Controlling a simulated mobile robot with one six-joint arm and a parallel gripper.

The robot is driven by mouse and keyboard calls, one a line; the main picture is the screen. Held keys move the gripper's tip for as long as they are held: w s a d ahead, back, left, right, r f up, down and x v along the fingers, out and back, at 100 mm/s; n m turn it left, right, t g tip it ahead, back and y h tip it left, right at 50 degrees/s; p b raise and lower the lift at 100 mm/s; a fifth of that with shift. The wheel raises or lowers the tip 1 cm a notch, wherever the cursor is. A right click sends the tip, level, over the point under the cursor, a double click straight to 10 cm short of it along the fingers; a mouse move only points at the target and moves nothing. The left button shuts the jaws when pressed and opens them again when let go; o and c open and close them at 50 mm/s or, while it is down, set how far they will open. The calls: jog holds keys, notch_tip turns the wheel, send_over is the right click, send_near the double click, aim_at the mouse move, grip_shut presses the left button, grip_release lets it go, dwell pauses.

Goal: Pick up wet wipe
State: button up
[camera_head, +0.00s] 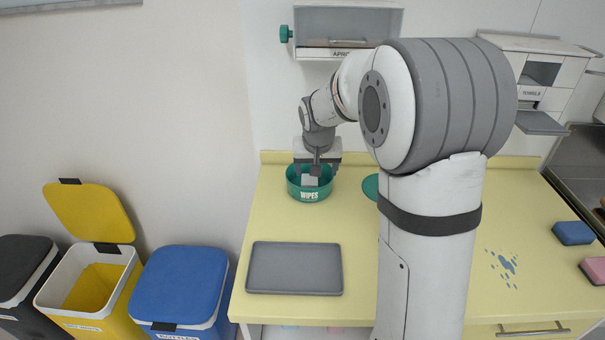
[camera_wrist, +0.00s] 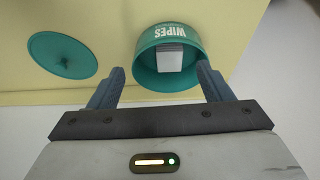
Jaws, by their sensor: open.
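A round green tub marked WIPES (camera_head: 309,193) stands at the back left of the yellow counter, with its top open. A white wet wipe (camera_head: 310,181) shows inside it; in the wrist view the wipe (camera_wrist: 170,57) is a pale block within the tub (camera_wrist: 147,78). My gripper (camera_head: 318,172) is right above the tub in the head view. In the wrist view its two fingers (camera_wrist: 160,80) are spread apart, one on each side of the tub's lower part, with nothing between them held. The exact depth of the fingertips is hard to tell.
A green lid (camera_wrist: 62,55) lies on the counter beside the tub, partly hidden by my arm in the head view. A grey tray (camera_head: 294,268) lies in front. Dispensers (camera_head: 347,25) hang above. A blue splash (camera_head: 502,266) and sponges (camera_head: 573,233) are at right; bins (camera_head: 180,285) stand left.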

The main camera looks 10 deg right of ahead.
send_near(310, 180)
jog(key=f, duration=0.1)
jog(key=shift+p+x, duration=0.9)
jog(key=shift+x, duration=3.25)
jog(key=shift+w, duration=0.15)
jog(key=shift+c, duration=0.4)
jog(key=c, duration=1)
notch_tip(310, 180, up, 10)
jog(key=shift+r+b, duration=0.1)
jog(key=shift+b, duration=0.55)
jog(key=shift+c, duration=0.2)
